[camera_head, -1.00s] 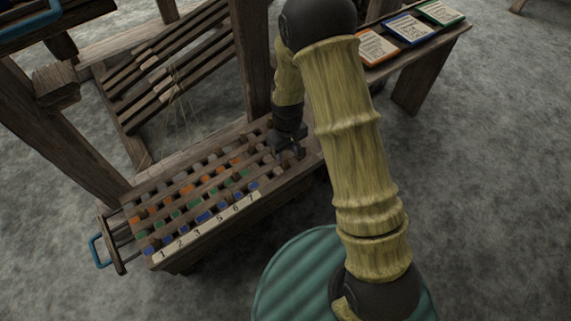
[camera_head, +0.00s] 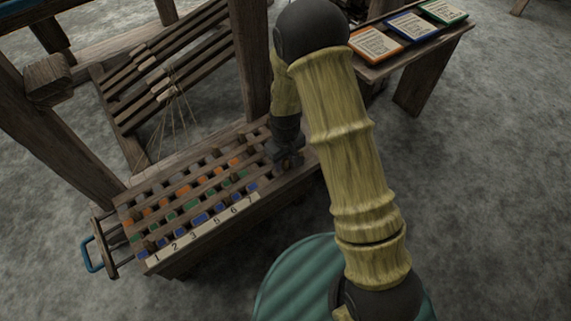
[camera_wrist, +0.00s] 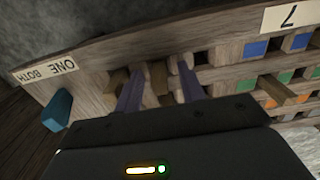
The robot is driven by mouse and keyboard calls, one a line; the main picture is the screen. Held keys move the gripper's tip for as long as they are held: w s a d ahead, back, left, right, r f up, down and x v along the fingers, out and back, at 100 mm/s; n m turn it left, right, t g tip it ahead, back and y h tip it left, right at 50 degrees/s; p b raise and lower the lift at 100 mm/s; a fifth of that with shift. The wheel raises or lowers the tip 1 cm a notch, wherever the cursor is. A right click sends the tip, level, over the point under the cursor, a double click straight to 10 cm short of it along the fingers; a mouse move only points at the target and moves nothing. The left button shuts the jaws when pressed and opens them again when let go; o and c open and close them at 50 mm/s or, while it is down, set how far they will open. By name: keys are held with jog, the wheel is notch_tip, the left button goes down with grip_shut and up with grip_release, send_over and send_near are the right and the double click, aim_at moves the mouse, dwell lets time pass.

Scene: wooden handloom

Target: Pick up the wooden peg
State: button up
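My gripper (camera_head: 289,160) is low over the right end of the pegged wooden board (camera_head: 190,263). In the wrist view its two dark fingers (camera_wrist: 160,88) are apart. A wooden peg (camera_wrist: 158,78) shows between them, with gaps that suggest it is not clamped. Its lower part is hidden by the gripper body. Another wooden peg (camera_wrist: 116,82) stands just left of the left finger, and one more peg (camera_wrist: 278,90) stands at the right among coloured squares. In the head view my gripper hides the peg between the fingers.
The board has a numbered strip (camera_head: 203,231) and rows of coloured squares and pegs. A blue handle (camera_head: 91,254) sticks out at its left end. Loom posts (camera_head: 256,60) rise behind. A side bench (camera_head: 425,48) holds orange, blue and green cards. Grey floor lies open at right.

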grip_shut()
jog(key=shift+r, duration=0.1)
notch_tip(320, 180, up, 10)
jog(key=p, duration=0.5)
jog(key=shift+p, duration=0.35)
